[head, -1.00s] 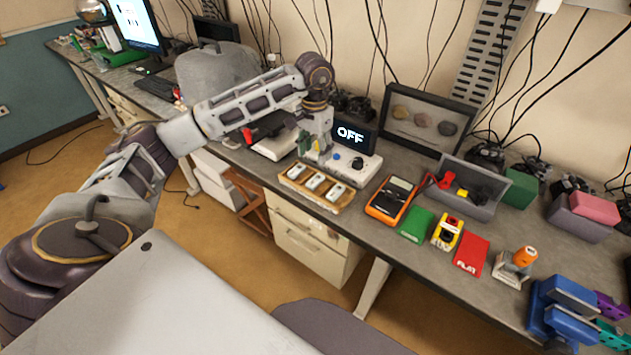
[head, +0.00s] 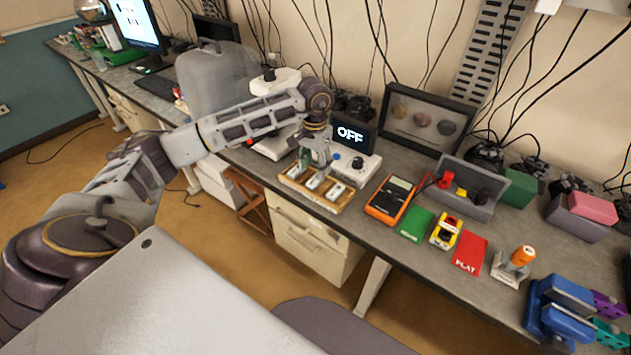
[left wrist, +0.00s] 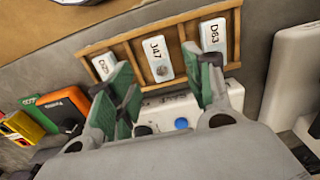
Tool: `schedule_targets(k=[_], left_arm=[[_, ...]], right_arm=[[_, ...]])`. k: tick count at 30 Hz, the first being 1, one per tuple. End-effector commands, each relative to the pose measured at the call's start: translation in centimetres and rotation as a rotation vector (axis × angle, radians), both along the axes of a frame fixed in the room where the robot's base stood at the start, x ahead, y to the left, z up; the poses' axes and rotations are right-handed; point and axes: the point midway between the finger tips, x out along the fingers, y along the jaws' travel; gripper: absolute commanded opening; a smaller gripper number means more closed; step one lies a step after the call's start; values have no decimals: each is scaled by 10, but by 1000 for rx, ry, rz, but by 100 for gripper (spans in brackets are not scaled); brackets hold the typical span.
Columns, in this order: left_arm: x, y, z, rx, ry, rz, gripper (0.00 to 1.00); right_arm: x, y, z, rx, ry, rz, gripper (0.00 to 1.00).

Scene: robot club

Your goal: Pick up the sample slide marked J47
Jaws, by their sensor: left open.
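The slide marked J47 (left wrist: 158,59) is a white block with dark lettering and a grey round spot. It lies in the middle compartment of a wooden tray (left wrist: 240,20), between the slide marked D63 (left wrist: 214,37) and another slide (left wrist: 103,65) whose label is partly hidden. In the head view the J47 slide (head: 315,181) is the middle one in the tray (head: 324,205). My left gripper (head: 308,161) is open and empty, pointing down over the tray. In the left wrist view its green-padded fingers (left wrist: 160,72) are on either side of J47, apart from it. My right gripper is not in view.
A white device (head: 367,168) with an OFF display (head: 350,134) stands just behind the tray. The bench's front edge is close to the tray.

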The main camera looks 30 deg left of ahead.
Motion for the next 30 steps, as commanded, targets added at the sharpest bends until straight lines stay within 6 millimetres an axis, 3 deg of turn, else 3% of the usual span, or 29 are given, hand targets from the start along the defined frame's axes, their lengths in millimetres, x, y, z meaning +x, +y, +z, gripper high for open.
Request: schedule_targets(k=[16,30], left_arm=[[1,-1,-45,-1,2,0,52],[2,-2,-50,0,0,0,52]], right_arm=[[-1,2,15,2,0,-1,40],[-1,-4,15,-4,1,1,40]])
